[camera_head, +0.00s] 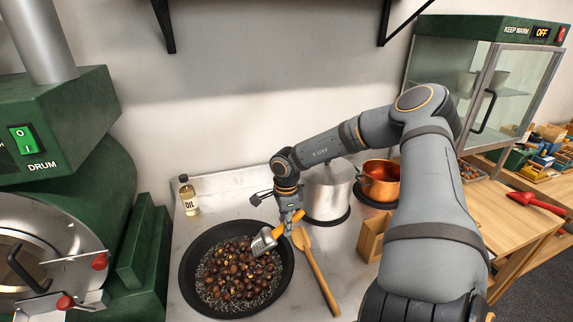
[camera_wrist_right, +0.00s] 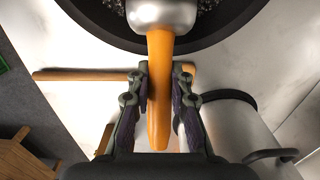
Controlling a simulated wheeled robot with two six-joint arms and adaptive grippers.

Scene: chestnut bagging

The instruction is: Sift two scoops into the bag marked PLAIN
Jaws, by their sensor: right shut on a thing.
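My right gripper (camera_head: 291,212) is shut on the orange handle of a metal scoop; the handle (camera_wrist_right: 159,100) runs between its fingers in the wrist view. The slotted metal scoop head (camera_head: 263,242) is over the right side of a black pan (camera_head: 187,273); I cannot tell whether it touches the contents. The pan holds many brown chestnuts (camera_head: 238,278) among small dark grains. In the wrist view, the scoop head (camera_wrist_right: 150,14) is cut off by the top edge. No bag marked PLAIN shows. My left gripper is not in view.
A wooden spoon (camera_head: 318,276) lies right of the pan. A steel pot (camera_head: 327,192), copper pot (camera_head: 380,185) and wooden box (camera_head: 369,238) stand farther right. An oil bottle (camera_head: 189,199) stands behind the pan. A green drum machine (camera_head: 70,130) fills the left. A red-handled tool (camera_head: 537,203) lies far right.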

